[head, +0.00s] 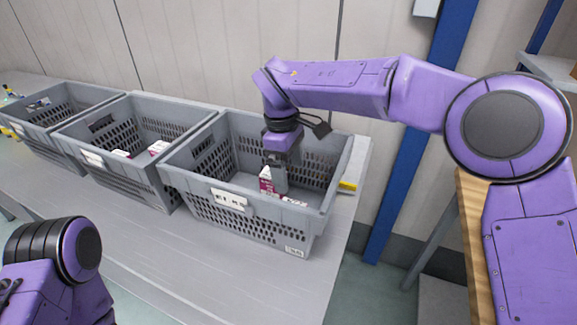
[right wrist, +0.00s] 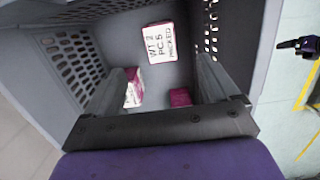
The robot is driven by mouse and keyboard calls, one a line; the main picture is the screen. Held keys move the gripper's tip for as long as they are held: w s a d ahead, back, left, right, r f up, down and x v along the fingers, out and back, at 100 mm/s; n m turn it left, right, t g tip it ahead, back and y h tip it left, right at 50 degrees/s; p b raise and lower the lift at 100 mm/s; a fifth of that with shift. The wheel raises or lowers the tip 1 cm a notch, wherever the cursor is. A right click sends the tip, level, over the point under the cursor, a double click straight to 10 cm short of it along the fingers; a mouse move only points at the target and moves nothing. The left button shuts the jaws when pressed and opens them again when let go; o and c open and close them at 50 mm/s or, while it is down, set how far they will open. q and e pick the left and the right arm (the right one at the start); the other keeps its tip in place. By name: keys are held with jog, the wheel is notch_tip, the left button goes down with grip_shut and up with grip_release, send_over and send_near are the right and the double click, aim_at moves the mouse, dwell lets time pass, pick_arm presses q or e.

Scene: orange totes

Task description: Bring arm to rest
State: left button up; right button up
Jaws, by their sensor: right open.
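My right gripper (head: 280,178) reaches down into the right-hand grey tote (head: 255,218), inside its walls. In the right wrist view its two fingers (right wrist: 162,75) stand wide apart with nothing between their tips. A white and magenta box (head: 265,180) stands beside the gripper, and another (head: 294,202) lies low near the tote's front wall. The wrist view shows a lettered white box (right wrist: 160,43) ahead of the fingers, a second box (right wrist: 133,88) by the left finger and a magenta one (right wrist: 180,97) partly hidden. My left arm shows at lower left; its gripper is not clear.
A middle grey tote (head: 135,180) with white and magenta boxes and a far-left tote (head: 48,140) stand in a row on the grey table (head: 145,265). A blue post (head: 400,185) and a wooden-edged surface (head: 470,235) are right of the table. The table's front strip is clear.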

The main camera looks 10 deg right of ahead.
jog(key=shift+a+r, duration=0.1)
jog(key=shift+r, duration=0.85)
